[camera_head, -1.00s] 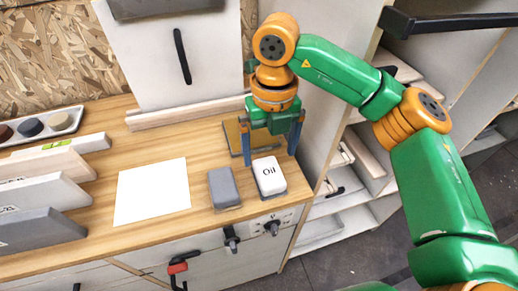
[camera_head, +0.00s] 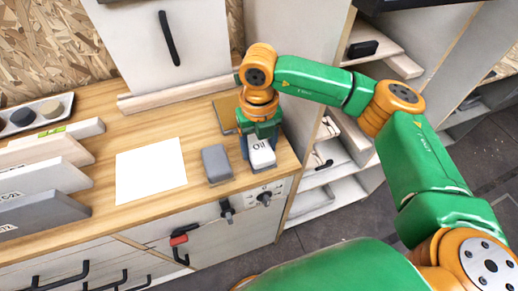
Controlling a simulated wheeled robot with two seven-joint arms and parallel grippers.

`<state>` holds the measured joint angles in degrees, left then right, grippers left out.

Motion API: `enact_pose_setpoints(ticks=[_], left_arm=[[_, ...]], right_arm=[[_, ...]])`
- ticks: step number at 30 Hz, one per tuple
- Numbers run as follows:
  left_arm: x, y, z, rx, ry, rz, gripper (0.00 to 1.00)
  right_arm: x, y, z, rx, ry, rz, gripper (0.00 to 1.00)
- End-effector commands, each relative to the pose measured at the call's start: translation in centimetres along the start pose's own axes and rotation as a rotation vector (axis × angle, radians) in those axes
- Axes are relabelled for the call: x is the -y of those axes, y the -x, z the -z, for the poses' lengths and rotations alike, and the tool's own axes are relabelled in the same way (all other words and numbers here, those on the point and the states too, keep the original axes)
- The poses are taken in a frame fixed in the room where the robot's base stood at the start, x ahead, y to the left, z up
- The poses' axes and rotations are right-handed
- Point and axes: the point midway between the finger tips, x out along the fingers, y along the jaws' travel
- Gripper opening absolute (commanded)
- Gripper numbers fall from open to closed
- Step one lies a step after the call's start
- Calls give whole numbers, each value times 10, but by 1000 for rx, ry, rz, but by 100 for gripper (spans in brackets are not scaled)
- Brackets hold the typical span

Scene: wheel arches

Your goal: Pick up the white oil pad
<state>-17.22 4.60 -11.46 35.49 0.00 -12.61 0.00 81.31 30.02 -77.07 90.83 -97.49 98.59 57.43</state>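The white oil pad (camera_head: 263,157), a rounded block marked "Oil", sits near the right front edge of the wooden worktop (camera_head: 140,213). My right gripper (camera_head: 261,146) is down at the pad from above, with its blue fingers on either side. The gripper covers the back part of the pad. I cannot tell whether the fingers touch it or stand slightly apart. The pad appears to rest on the worktop. My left gripper is not in view.
A grey pad (camera_head: 217,163) stands close to the left of the oil pad. A white sheet (camera_head: 151,171) lies further left. A brown plate (camera_head: 226,113) is behind the gripper. Upright boards (camera_head: 40,185) fill the left side. An open shelf (camera_head: 335,170) is at the right.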

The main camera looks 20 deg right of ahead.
Motion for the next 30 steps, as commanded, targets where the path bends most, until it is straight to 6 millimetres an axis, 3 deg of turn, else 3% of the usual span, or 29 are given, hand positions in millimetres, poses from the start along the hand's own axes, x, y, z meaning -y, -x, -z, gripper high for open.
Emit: enact_pose_setpoints(ticks=[10,15,21,27,30], left_arm=[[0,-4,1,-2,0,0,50],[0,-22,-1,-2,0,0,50],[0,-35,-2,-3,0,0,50],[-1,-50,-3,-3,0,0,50],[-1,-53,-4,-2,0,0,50]], right_arm=[[0,3,0,1,0,0,10],[-1,30,0,6,1,-2,10],[-17,86,45,10,6,0,10],[-36,113,102,9,7,2,10],[-42,122,119,5,5,1,10]])
